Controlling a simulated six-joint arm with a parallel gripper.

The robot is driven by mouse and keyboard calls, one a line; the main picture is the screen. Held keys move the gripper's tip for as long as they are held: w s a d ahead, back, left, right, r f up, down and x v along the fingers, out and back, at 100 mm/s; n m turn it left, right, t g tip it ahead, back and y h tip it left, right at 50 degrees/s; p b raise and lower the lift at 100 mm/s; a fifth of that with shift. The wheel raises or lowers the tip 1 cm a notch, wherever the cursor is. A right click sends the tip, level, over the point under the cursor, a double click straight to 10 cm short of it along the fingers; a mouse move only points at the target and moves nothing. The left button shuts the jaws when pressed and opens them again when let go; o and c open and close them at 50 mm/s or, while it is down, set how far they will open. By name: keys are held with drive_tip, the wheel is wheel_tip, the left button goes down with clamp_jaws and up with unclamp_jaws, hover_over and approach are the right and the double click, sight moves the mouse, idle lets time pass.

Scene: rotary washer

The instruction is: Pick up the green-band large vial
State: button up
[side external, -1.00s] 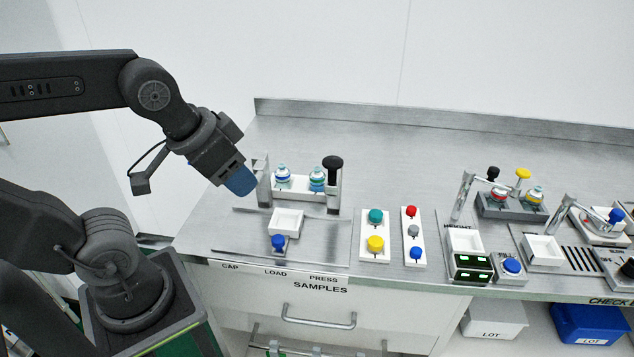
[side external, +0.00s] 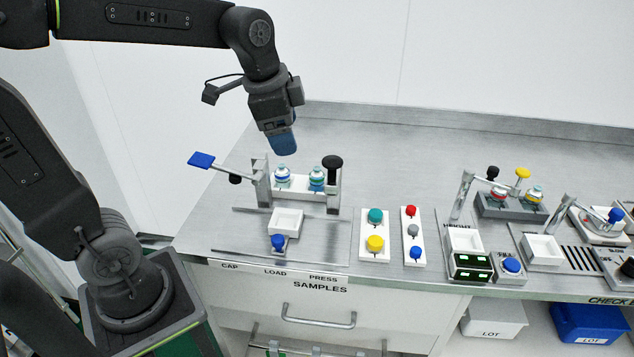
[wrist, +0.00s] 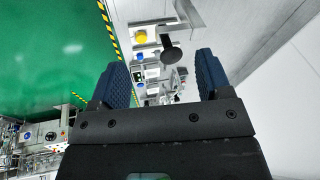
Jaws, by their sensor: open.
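Two capped vials stand upright in the white rack of the press station in the side view. The left vial (side external: 282,178) shows a blue-purple band, and the right vial (side external: 317,180) shows a teal-green band. Band colours are too small to be certain. My gripper (side external: 283,146) is above the left vial, pointing down, apart from it. In the wrist view my gripper (wrist: 162,78) has its fingers apart with nothing held; no vial is clear there.
A lever with a blue paddle (side external: 201,160) sticks out left of the rack. A black knob (side external: 332,163) stands at its right end. A white tray (side external: 287,221) lies in front, with button panels (side external: 375,236) to the right. The counter behind the rack is clear.

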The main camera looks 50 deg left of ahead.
drive_tip(key=w+a+f+m+g, duration=0.2)
drive_tip(key=w+a+f+m, duration=0.25)
drive_tip(key=w, duration=0.45)
drive_tip(key=m+g, duration=0.1)
drive_tip(key=m, duration=0.4)
hover_over(318, 171)
wheel_tip(318, 171, down, 5)
drive_tip(key=shift+m, duration=0.25)
wheel_tip(318, 171, down, 8)
drive_tip(key=shift+w+a+r, duration=0.1)
drive_tip(key=shift+w+a+f, duration=0.1)
drive_tip(key=shift+f, duration=1.35)
drive_tip(key=shift+a+f, duration=0.1)
drive_tip(key=shift+f, duration=1.3)
drive_tip(key=shift+c, duration=0.4)
drive_tip(key=c, duration=0.9)
drive_tip(key=shift+c, duration=0.2)
drive_tip(key=shift+r, duration=0.15)
